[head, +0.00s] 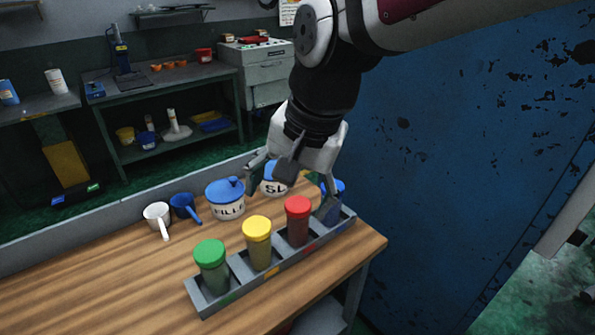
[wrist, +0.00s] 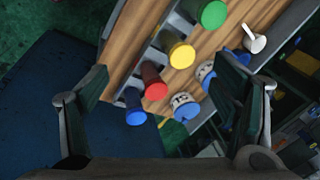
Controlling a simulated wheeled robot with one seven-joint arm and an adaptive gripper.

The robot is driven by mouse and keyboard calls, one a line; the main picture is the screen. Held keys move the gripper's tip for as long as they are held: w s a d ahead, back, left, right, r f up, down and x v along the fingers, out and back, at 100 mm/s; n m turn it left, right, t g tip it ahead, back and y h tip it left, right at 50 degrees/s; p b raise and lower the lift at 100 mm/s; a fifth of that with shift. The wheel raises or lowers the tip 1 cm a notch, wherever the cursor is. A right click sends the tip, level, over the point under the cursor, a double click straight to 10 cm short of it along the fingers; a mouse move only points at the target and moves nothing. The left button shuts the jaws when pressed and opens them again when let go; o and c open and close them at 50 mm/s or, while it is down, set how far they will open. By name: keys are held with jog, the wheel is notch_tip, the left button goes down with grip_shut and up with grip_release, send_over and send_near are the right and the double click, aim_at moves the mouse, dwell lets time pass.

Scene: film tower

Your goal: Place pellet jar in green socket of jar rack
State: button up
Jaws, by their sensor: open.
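The grey jar rack (head: 205,307) stands along the table's right edge, with coloured marks on its front. A green-lidded jar (head: 211,268) stands upright at its left end, by the green mark; its lid also shows in the wrist view (wrist: 214,14). Yellow-lidded (head: 258,243), red-lidded (head: 298,221) and blue-lidded (wrist: 134,106) jars stand along the rack; the blue one is partly hidden by my gripper in the head view. No label shows which is the pellet jar. My gripper (head: 291,190) is open and empty, above the rack's far end.
A blue-lidded canister reading "FILLE" (head: 227,207) and another reading "SL" (head: 270,187) stand behind the rack. A white cup (head: 157,217) and a blue cup (head: 184,207) stand left of them. The front-left tabletop (head: 110,285) is clear. A blue wall panel (head: 450,150) is right.

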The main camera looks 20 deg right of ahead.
jog(key=s+d+r+n+t+h, duration=0.1)
jog(key=s+d+n+t, duration=0.1)
jog(key=s+d+n, duration=0.3)
jog(key=s+n, duration=0.3)
jog(key=s, duration=0.2)
jog(key=shift+d+r+h, duration=0.2)
jog(key=shift+d+h, duration=0.1)
